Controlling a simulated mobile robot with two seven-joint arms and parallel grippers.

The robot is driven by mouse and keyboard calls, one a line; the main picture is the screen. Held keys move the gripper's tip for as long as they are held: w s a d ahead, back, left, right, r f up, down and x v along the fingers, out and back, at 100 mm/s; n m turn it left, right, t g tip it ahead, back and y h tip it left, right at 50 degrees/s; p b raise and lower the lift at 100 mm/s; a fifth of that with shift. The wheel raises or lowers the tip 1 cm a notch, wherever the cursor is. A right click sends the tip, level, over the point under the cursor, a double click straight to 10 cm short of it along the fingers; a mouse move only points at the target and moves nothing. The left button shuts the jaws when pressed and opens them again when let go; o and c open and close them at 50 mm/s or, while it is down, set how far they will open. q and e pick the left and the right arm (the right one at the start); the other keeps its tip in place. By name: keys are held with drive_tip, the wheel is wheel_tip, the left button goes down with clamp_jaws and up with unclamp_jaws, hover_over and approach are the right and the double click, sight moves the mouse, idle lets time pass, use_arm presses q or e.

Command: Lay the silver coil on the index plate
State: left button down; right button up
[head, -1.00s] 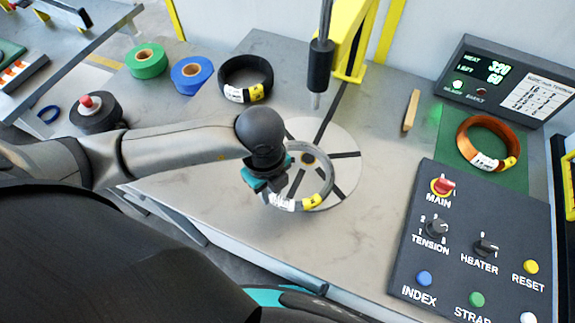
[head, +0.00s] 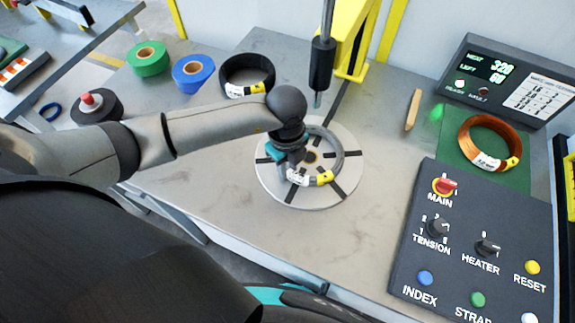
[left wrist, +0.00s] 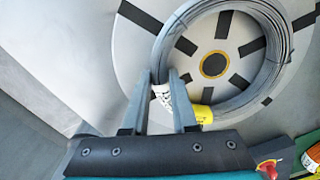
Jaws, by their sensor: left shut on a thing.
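The silver coil (head: 338,158) is a grey wire ring with a white label and a yellow tag. It is over the index plate (head: 348,185), a pale disc with black radial strips and a yellow-ringed hub. My left gripper (head: 287,172) is shut on the coil's near-left side. In the left wrist view the fingers (left wrist: 160,100) pinch the coil (left wrist: 283,45) beside its white label, and the ring surrounds the hub (left wrist: 214,64), somewhat off centre. I cannot tell whether the coil touches the plate (left wrist: 135,45). My right gripper is not in view.
A dark vertical rod (head: 322,62) hangs behind the plate from a yellow frame (head: 352,45). A black coil (head: 235,73), blue roll (head: 192,73) and green roll (head: 148,60) stand at the back left. A copper coil (head: 468,150) and control panel (head: 470,205) are at right.

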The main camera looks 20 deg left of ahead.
use_arm(q)
drive_tip(key=shift+w+r, duration=0.1)
drive_tip(key=c, duration=1.2)
unclamp_jaws()
drive_tip(key=o, duration=0.5)
wheel_tip(320, 180, up, 12)
drive_tip(key=shift+s+p, duration=0.2)
drive_tip(key=shift+p, duration=0.25)
